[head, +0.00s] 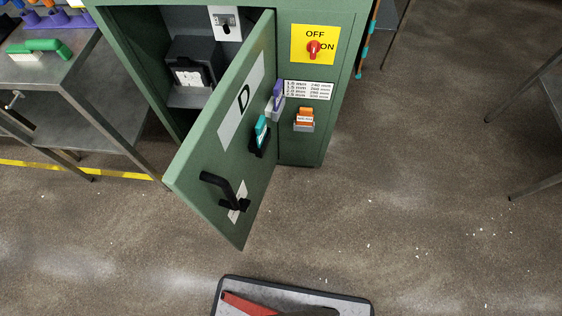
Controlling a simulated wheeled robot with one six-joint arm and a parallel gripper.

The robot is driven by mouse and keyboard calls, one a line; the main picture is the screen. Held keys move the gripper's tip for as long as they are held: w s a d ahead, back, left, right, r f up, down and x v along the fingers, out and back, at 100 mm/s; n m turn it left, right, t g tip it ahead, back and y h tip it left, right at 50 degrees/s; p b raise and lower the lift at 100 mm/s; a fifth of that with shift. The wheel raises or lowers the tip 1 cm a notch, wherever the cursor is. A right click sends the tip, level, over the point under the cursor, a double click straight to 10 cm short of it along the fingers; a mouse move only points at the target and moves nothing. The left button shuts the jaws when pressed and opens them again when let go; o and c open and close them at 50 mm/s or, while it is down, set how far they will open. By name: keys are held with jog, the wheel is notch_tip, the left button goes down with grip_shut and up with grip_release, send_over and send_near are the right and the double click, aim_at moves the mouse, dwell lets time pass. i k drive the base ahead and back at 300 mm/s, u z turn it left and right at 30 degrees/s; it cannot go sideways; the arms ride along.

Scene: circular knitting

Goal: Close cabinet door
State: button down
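The green cabinet (297,140) stands at the top middle of the head view. Its door (215,185) is open, hinged on the right side and swung out toward me. The door's outer face has a white label with the letter D (241,102) and a black handle (222,188) near its free edge. The opening on the left shows a black box with a white label (191,68) on a shelf inside. My gripper is not in view.
A metal table (50,75) with coloured items stands close on the left. A red OFF/ON switch (314,48) and small holders are on the cabinet front. Table legs show at the right edge. The floor (400,210) before the cabinet is mostly clear.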

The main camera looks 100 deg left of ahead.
aim_at(220, 163)
jog(key=u, duration=1.5)
jog(key=k, duration=0.8)
jog(key=u, duration=1.65)
